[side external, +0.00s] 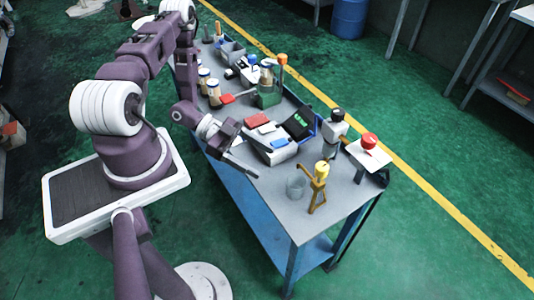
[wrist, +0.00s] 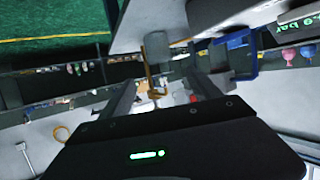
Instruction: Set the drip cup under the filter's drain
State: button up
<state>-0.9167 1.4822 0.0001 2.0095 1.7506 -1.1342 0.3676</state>
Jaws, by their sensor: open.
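In the wrist view, my two fingers (wrist: 160,95) are spread wide apart.
A grey tray (side external: 280,154) with red and blue items and a black item with green lettering (side external: 298,125) lie right of my gripper. Jars and tools crowd the far end.

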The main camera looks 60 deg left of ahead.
jog(key=w+a+y, duration=0.2)
jog(key=w+a+r+g+y, duration=0.1)
jog(key=w+a+y, duration=0.1)
jog(key=w+a, duration=0.1)
jog(key=shift+w+a+r, duration=0.15)
jog(key=shift+w, duration=0.15)
jog(key=w+a+r+n+y, duration=0.1)
jog(key=w+a+r+y, duration=0.55)
jog(key=r, duration=0.35)
notch_tip(320, 180, up, 13)
jog(key=s+d+n+y, duration=0.2)
jog(key=s+n+y, duration=0.1)
jog(key=n+y, duration=0.1)
jog(key=s+d+r+n+h, duration=0.1)
jog(key=s+d+r+n, duration=0.1)
jog(key=s+d, duration=0.3)
jog(key=s+d+r+n+h, duration=0.1)
jog(key=s+d+r, duration=0.3)
jog(key=s, duration=0.4)
jog(key=s+d+r+n+g+h, duration=0.1)
jog(key=s+d+r+n, duration=0.2)
jog(key=s+d, duration=0.3)
jog(key=shift+s+d+r, duration=0.15)
jog(key=shift+s+r, duration=0.1)
jog(key=shift+s, duration=0.6)
